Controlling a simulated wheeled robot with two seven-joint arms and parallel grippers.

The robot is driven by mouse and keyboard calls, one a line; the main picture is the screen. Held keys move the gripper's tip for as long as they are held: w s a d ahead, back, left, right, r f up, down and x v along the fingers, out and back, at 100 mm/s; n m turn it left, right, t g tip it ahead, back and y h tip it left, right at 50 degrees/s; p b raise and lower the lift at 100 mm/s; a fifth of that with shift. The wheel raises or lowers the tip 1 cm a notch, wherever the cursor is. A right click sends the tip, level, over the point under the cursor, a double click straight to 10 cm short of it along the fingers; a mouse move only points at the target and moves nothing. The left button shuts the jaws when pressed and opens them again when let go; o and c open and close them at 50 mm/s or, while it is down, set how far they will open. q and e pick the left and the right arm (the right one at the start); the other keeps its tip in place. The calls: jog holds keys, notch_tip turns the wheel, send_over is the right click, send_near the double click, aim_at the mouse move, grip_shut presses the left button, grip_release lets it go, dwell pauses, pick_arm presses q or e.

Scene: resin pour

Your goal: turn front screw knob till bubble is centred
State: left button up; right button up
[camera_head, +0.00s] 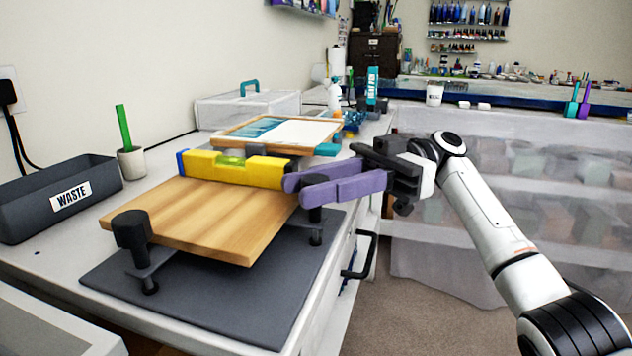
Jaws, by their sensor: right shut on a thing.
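A wooden board (215,220) rests on a levelling stand with black screw knobs. One screw knob (131,229) stands free at the board's near left corner. A yellow spirit level (262,172) lies along the board's far edge, with a greenish vial (231,161); the bubble is too small to place. My right gripper (298,186), with purple fingers, is shut at the board's right corner on the other screw knob (315,213). The fingers hide most of that knob and overlap the level's right end in view. My left gripper is out of view.
A dark grey mat (215,315) lies under the board. A waste bin (58,195) and a cup with a green stick (131,162) stand at left. A framed panel (275,134) and a clear box (247,107) are behind the level. The floor right of the bench is clear.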

jog(key=shift+r+n+g+h, duration=0.25)
jog(key=shift+n+g+h, duration=0.35)
jog(key=shift+g, duration=0.4)
jog(key=o, duration=0.9)
jog(key=shift+o, duration=0.8)
jog(key=shift+a, duration=0.1)
jog(key=shift+f, duration=0.1)
